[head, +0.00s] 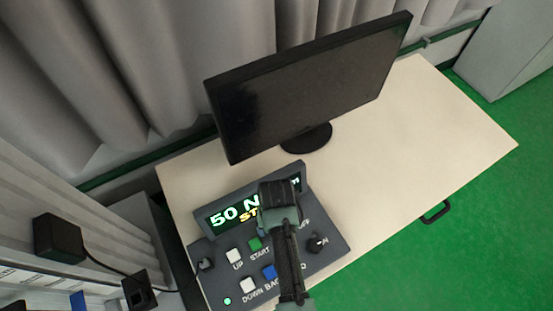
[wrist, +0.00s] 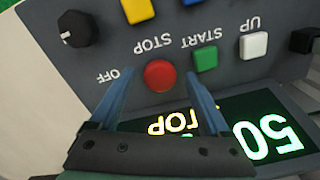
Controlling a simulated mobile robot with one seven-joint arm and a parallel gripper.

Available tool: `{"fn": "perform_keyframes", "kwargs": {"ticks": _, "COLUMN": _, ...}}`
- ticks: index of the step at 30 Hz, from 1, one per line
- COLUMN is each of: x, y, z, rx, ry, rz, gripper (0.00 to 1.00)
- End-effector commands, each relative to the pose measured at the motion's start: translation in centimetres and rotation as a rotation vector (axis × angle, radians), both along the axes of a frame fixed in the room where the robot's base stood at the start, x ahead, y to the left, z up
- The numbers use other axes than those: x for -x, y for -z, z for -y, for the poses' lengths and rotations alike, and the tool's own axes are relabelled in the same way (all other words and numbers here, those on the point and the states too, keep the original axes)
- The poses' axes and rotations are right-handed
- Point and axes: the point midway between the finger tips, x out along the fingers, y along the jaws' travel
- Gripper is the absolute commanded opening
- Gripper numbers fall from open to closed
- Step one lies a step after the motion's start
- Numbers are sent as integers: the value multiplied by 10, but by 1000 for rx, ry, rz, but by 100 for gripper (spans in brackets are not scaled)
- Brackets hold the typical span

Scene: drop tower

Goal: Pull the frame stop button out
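The stop button is a round red button (wrist: 160,75) in the wrist view, beside the words STOP and OFF on the grey control panel (wrist: 110,30). My gripper (wrist: 159,80) is open, with one blue finger on each side of the red button. I cannot tell whether the fingertips touch the panel or whether the button is in or out. In the head view my gripper (head: 279,205) is above the control panel (head: 213,258) and hides the red button.
A green button (wrist: 205,59), white button (wrist: 254,45) and black knob (wrist: 74,29) are close by. A lit display (head: 235,212) reads 50 N and partly hidden yellow text. A monitor (head: 310,85) stands behind on the table (head: 420,150); the table's right side is clear.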

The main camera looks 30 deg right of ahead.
Motion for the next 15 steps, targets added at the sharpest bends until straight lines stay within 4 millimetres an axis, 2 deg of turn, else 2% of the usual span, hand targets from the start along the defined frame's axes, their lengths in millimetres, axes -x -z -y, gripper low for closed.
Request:
{"fn": "perform_keyframes", "kwargs": {"ticks": 1, "x": 0, "y": 0, "z": 0, "rx": 0, "ry": 0, "rz": 0, "gripper": 73}}
{"fn": "perform_keyframes", "kwargs": {"ticks": 2, "x": 0, "y": 0, "z": 0, "rx": 0, "ry": 0, "rz": 0, "gripper": 68}}
{"fn": "perform_keyframes", "kwargs": {"ticks": 13, "x": 0, "y": 0, "z": 0, "rx": 0, "ry": 0, "rz": 0, "gripper": 1}}
{"fn": "perform_keyframes", "kwargs": {"ticks": 15, "x": 0, "y": 0, "z": 0, "rx": 0, "ry": 0, "rz": 0, "gripper": 0}}
